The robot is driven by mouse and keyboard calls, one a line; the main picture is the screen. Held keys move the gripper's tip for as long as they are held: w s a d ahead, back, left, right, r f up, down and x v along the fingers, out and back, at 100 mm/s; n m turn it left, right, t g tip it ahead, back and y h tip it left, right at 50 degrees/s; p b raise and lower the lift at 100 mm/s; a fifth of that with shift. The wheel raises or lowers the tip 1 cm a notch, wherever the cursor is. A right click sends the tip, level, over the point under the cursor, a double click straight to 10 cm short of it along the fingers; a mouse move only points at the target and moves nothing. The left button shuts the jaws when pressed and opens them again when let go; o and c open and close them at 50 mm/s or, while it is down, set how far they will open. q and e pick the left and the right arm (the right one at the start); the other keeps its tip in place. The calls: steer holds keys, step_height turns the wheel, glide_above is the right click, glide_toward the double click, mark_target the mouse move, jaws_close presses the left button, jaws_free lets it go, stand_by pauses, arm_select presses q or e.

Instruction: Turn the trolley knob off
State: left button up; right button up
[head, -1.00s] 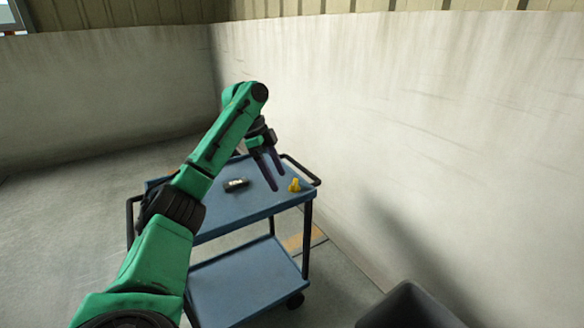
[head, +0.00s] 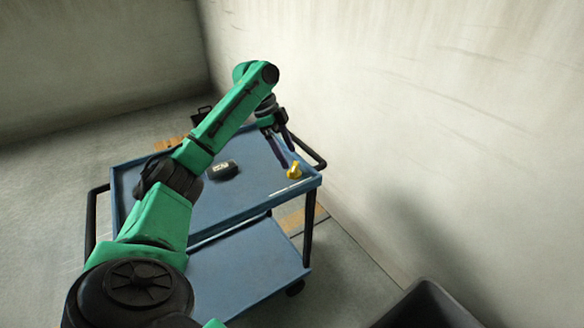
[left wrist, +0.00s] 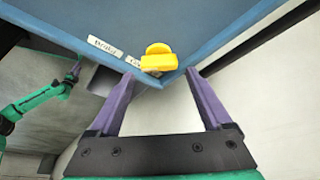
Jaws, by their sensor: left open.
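The yellow knob (head: 294,171) is at the right corner of the trolley's (head: 240,200) blue top tray. In the left wrist view the knob (left wrist: 157,60) shows a flat yellow grip with a rounded part behind it. My left gripper (head: 285,160) is open and empty, its purple fingers pointing down close to the knob. In the left wrist view the knob is just beyond the fingertips (left wrist: 160,73), between them in line of sight; I cannot tell whether they touch. My right gripper (left wrist: 74,73) is small at the left of that view, its jaws unclear.
White labels (left wrist: 105,46) sit along the tray edge beside the knob; one is partly covered by it. A dark small box (head: 223,170) lies on the tray. The pale wall (head: 430,120) stands behind. A dark bin (head: 430,305) is at lower right.

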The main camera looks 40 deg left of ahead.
mark_target(294, 167)
arm_select(q)
steer(key=x, duration=0.4)
steer(key=shift+d, duration=0.15)
arm_select(e)
steer(key=shift+w+a+r, duration=0.15)
steer(key=shift+w+r, duration=0.3)
steer(key=shift+w, duration=0.3)
arm_select(q)
steer(key=c, duration=1.1)
arm_select(e)
steer(key=shift+r, duration=0.1)
